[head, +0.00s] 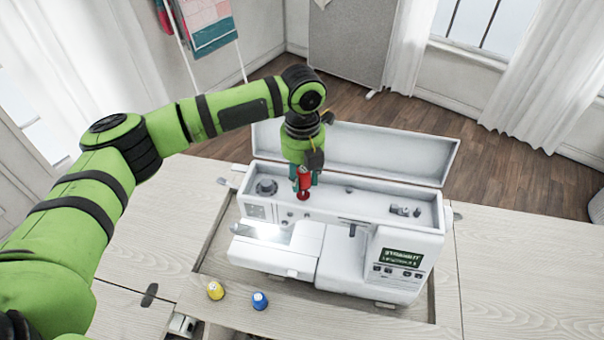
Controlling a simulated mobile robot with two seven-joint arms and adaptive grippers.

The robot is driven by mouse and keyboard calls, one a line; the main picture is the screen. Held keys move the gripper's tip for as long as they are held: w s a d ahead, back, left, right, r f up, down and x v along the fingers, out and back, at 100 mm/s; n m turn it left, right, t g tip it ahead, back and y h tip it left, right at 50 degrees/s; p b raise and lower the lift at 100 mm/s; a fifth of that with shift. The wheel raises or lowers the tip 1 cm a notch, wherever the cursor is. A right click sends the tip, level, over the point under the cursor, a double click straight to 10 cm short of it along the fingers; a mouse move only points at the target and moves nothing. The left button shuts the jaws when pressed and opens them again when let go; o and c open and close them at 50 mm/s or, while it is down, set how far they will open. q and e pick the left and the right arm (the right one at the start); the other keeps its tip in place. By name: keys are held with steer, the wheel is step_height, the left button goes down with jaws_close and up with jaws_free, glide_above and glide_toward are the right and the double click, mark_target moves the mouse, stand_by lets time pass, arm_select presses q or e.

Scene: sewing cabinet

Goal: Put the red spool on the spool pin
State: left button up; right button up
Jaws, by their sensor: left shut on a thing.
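My left gripper (304,178) points down over the open top of the white sewing machine (340,245). It is shut on the red spool (303,194), which shows between and just below the fingers. The spool is in front of the machine's top recess; I cannot tell whether it touches anything there. I cannot pick out the spool pin for certain; it may be hidden by the spool or gripper. My right gripper is not in view.
The machine's lid (380,152) stands open behind the recess. A dark round knob (266,187) is left of the spool. A yellow spool (215,290) and a blue spool (260,301) stand on the cabinet front. The wooden top (520,270) at right is clear.

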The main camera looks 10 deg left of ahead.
arm_select(q)
steer(key=shift+w+a+f, duration=0.1)
steer(key=o, duration=0.9)
steer(key=shift+o, duration=0.2)
steer(key=r, duration=0.5)
steer(key=shift+w+r, duration=0.2)
steer(key=shift+w, duration=0.15)
step_height(320, 180, up, 7)
steer(key=shift+s, duration=0.35)
steer(key=shift+s+f, duration=0.1)
steer(key=shift+f, duration=0.1)
